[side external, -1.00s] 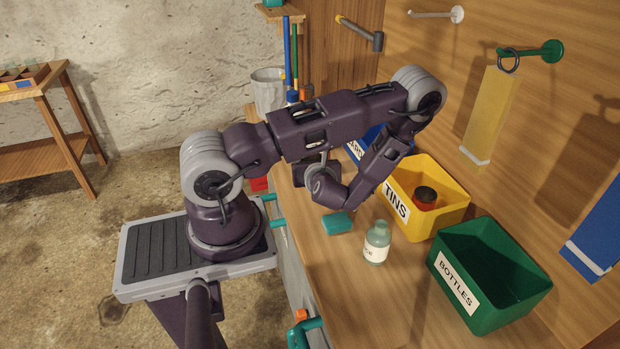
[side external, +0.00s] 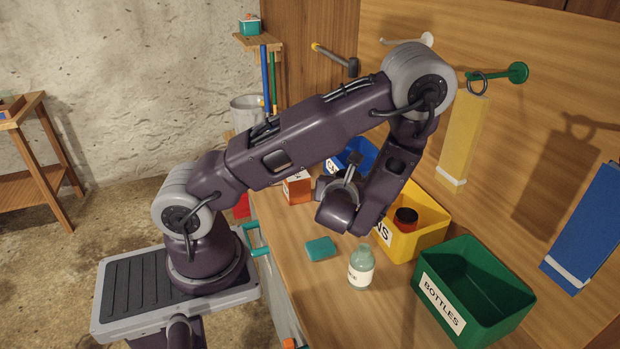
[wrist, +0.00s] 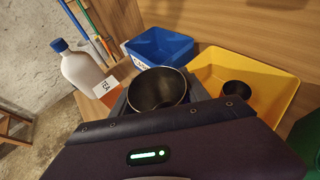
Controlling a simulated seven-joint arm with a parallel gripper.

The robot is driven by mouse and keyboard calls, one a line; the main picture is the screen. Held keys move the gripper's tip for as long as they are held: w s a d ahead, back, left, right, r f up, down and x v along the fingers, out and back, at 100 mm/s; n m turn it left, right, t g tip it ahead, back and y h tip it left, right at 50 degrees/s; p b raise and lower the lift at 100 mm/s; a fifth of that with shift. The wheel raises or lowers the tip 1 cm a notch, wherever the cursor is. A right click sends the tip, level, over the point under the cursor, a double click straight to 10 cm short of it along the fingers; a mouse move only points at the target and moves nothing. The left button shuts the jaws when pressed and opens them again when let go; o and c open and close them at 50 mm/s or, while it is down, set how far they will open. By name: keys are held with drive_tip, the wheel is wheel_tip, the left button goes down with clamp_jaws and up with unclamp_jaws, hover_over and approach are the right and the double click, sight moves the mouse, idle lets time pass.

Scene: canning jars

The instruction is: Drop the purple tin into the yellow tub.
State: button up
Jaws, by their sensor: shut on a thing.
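My gripper (wrist: 158,98) is shut on a round, open-topped tin (wrist: 157,87) in the wrist view. I take it to be the purple tin, though only its dark rim and inside show clearly. In the wrist view the yellow tub (wrist: 278,82) is right of the held tin. Another tin (side external: 405,217), red with a dark top, is inside the tub.
A blue bin (wrist: 160,44) stands beyond the held tin, and a green BOTTLES bin (side external: 450,302) right of the tub. A pale bottle (side external: 361,268), a teal block (side external: 320,248) and an orange box (side external: 297,187) stand on the bench.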

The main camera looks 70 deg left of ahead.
drive_tip(key=w+d+r+m+t+h, duration=0.35)
drive_tip(key=w+d, duration=0.35)
drive_tip(key=d, duration=0.5)
drive_tip(key=shift+g+y, duration=0.25)
drive_tip(key=x, duration=0.8)
drive_tip(key=r+x, duration=0.1)
drive_tip(key=x, duration=0.4)
drive_tip(key=shift+a, duration=0.45)
drive_tip(key=shift+f, duration=2.7)
drive_tip(key=o, duration=1.4)
drive_tip(key=shift+o, duration=0.2)
drive_tip(key=shift+d, duration=0.1)
drive_tip(key=v, duration=0.7)
